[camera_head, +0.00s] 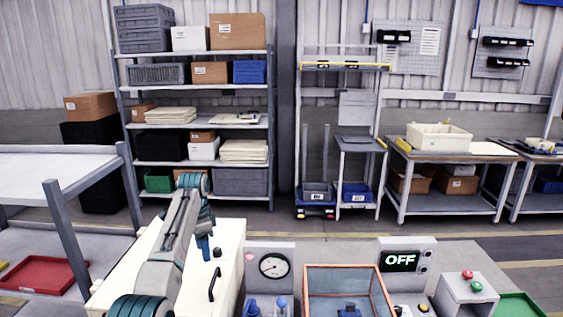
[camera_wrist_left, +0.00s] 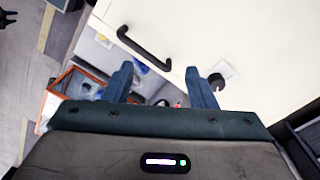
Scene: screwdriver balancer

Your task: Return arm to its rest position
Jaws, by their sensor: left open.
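My left arm rises from the bottom left in the head view and bends down at its teal joint. The cabinet's black handle (camera_wrist_left: 145,47) and black knob (camera_wrist_left: 216,82) lie beyond the fingers, with no clear contact. My right gripper is not clearly seen in either view.
A white-topped table (camera_head: 58,165) is at left. Loaded shelves (camera_head: 200,128) stand behind, with open floor before them.

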